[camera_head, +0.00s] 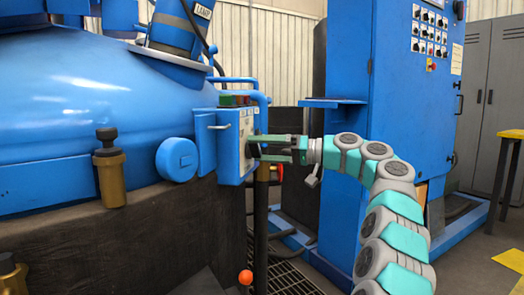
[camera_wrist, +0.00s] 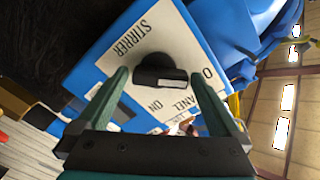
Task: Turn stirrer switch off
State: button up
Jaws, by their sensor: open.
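The stirrer switch (camera_wrist: 152,68) is a black rotary knob on a white label plate (camera_wrist: 180,33) marked STIRRER, O and ON. In the wrist view its pale mark faces the lower right; I cannot tell for sure which label it points to. My gripper (camera_wrist: 159,77) is open, with one green finger on either side of the knob; contact is not clear. In the head view my gripper (camera_head: 258,147) reaches in from the right to the face of the blue control box (camera_head: 231,160). The knob is not clear there, behind the fingers.
The large blue furnace lid (camera_head: 80,100) fills the left. A tall blue cabinet (camera_head: 400,100) with a shelf (camera_head: 332,102) stands behind my arm.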

jog(key=s+d+p, duration=0.1)
jog(key=d, duration=0.6)
jog(key=shift+s+d, duration=0.15)
jog(key=shift+d, duration=0.2)
jog(key=s+a+f+m+g+h+p, duration=0.25)
jog(key=s+a, duration=0.55)
jog(key=s, duration=0.4)
jog(key=s+f+m+g+h+p, duration=0.15)
jog(key=s+f+h, duration=0.35)
jog(key=s+f, duration=0.5)
jog(key=s+d+f+m+h+p, duration=0.1)
jog(key=s+d+f+h, duration=0.2)
jog(key=s, duration=0.6)
jog(key=s+d+f+m+h+p, duration=0.1)
jog(key=s+d+f+h, duration=0.3)
jog(key=s+d+f, duration=0.4)
jog(key=s+d+f+m+g+h+p, duration=0.1)
jog(key=s+d+f+h+p, duration=0.1)
jog(key=s+d+f, duration=0.3)
jog(key=s+d+h, duration=0.1)
jog(key=s+d, duration=0.3)
jog(key=s, duration=0.2)
jog(key=shift+d+f, duration=0.2)
jog(key=shift+f, duration=0.05)
